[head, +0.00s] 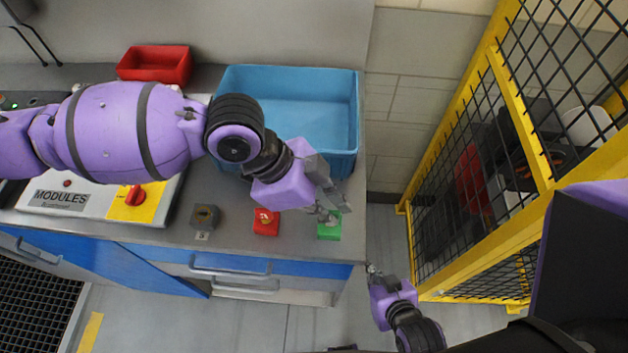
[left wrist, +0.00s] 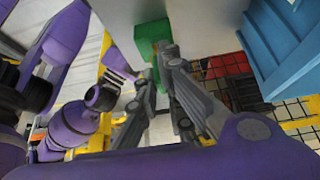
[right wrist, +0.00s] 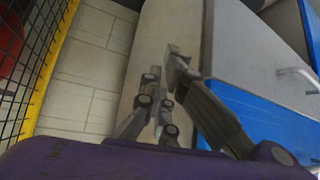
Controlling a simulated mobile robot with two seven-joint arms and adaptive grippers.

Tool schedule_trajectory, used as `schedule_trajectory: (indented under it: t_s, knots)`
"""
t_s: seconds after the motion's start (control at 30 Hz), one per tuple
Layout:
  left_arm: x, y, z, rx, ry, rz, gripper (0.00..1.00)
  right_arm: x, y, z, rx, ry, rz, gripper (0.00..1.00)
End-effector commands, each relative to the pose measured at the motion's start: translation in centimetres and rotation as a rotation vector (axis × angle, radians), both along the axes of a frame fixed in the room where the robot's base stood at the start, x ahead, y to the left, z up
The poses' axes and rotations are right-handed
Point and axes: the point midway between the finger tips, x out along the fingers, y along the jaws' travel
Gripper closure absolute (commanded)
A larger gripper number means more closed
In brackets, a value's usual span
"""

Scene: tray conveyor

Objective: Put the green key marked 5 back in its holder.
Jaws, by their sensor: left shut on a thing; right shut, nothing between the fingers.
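A green block (head: 329,231) shows at the right front corner of the grey counter, and again in the left wrist view (left wrist: 152,38). My left gripper (head: 331,211) reaches down to its top, with the fingers shut on the green key there. The fingers cover the grip, so I cannot read a number or separate key from block. A dark grey block (head: 205,216) with a small marked tag (head: 202,236) stands further left on the counter. My right gripper (head: 373,270) is shut and empty, low beside the counter's right front corner; its fingers also show in the right wrist view (right wrist: 167,65).
A red block (head: 266,222) with a yellow mark stands between the grey and green ones. A blue bin (head: 357,120) and a red bin (head: 153,66) stand behind. The MODULES panel (head: 85,198) lies left. A yellow mesh fence (head: 440,160) stands right, beyond a floor gap.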

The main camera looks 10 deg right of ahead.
Motion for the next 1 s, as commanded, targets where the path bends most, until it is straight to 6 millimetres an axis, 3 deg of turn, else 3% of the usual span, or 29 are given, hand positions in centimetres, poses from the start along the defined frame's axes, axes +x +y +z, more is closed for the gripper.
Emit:
schedule_trajectory:
  t_s: [0.57,0.6,0.77,1.0]
  knots:
    - [0.0,0.0,-1.5,0.000,0.000,0.000,1.00,-0.5,0.0,-0.6,0.000,0.013,-0.001,1.00]
    - [0.0,0.0,-1.5,0.000,0.000,0.000,0.90,-0.5,0.0,-0.5,0.000,0.012,-0.001,1.00]
    - [0.0,0.0,-1.4,0.000,-0.001,0.000,0.71,-0.5,0.0,-0.5,0.000,0.012,0.000,1.00]
    - [0.0,0.0,-1.5,0.000,0.000,0.000,0.71,-0.5,0.0,-0.5,0.000,0.013,-0.001,1.00]
